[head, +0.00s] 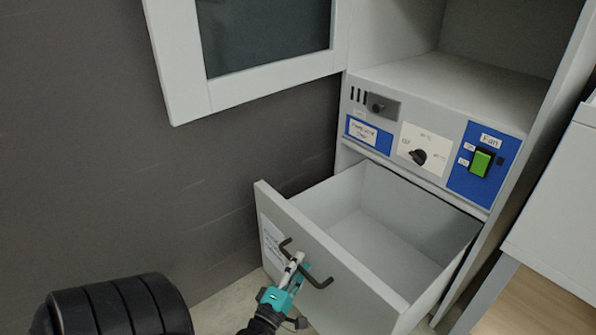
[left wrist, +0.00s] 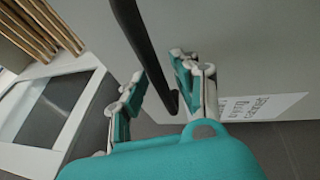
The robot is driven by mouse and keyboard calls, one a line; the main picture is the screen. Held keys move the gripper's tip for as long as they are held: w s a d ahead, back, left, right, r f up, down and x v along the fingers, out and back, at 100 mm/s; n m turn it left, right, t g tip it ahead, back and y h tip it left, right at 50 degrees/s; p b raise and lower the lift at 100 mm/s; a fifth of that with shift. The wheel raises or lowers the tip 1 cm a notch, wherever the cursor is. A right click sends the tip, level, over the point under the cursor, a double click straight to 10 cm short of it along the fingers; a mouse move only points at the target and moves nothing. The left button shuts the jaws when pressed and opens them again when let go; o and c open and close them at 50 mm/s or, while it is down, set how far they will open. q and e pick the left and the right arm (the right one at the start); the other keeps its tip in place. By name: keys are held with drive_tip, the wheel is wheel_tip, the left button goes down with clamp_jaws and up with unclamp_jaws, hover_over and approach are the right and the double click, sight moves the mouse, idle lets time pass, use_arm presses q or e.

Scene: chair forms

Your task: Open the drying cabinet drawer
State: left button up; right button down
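The drying cabinet drawer (head: 330,255) is pulled well out, and its empty light grey inside shows in the head view. Its dark bar handle (head: 318,280) is on the front panel and also shows in the left wrist view (left wrist: 140,45). My left gripper (head: 296,264) is at the handle, in front of the drawer panel. In the left wrist view its two fingers (left wrist: 158,88) stand apart, with the handle bar running between them. Small gaps seem to show beside the bar, though contact is hard to judge. My right gripper is not in view.
Above the drawer is a control panel with a black knob (head: 418,156) and a green fan switch (head: 481,162). An open glazed cabinet door (head: 190,60) hangs at the upper left. White furniture (head: 560,210) stands close on the right. A dark wall is on the left.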

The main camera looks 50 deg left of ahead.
use_arm(q)
drive_tip(key=shift+o, duration=0.2)
drive_tip(key=v, duration=1.2)
idle(0.4)
